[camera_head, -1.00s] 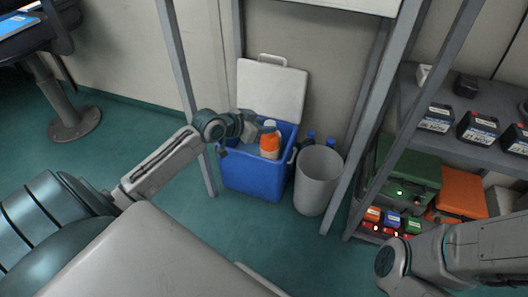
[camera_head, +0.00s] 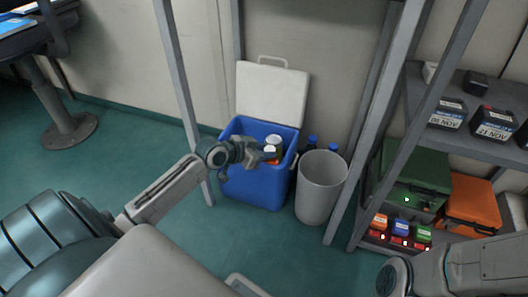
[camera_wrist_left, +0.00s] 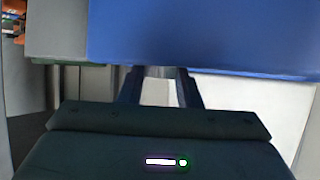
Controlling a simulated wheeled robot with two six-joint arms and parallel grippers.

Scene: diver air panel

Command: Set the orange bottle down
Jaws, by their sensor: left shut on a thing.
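The orange bottle (camera_head: 271,159) is at the open blue cooler (camera_head: 255,187), mostly hidden behind my left gripper in the head view. My left gripper (camera_head: 271,154) is shut on the bottle at the cooler's right part. I cannot tell whether the bottle touches the cooler's bottom. In the left wrist view the gripper fingers (camera_wrist_left: 165,88) show below a large blue wall of the cooler (camera_wrist_left: 200,35); the bottle is not clear there. My right gripper is out of view.
The cooler's white lid (camera_head: 272,92) stands open behind it. A white-topped container (camera_head: 275,140) is inside. A grey bin (camera_head: 320,187) and blue-capped bottles (camera_head: 312,141) are close on the right. Grey frame posts (camera_head: 180,85) flank the cooler. A shelf with boxes (camera_head: 415,180) is at right.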

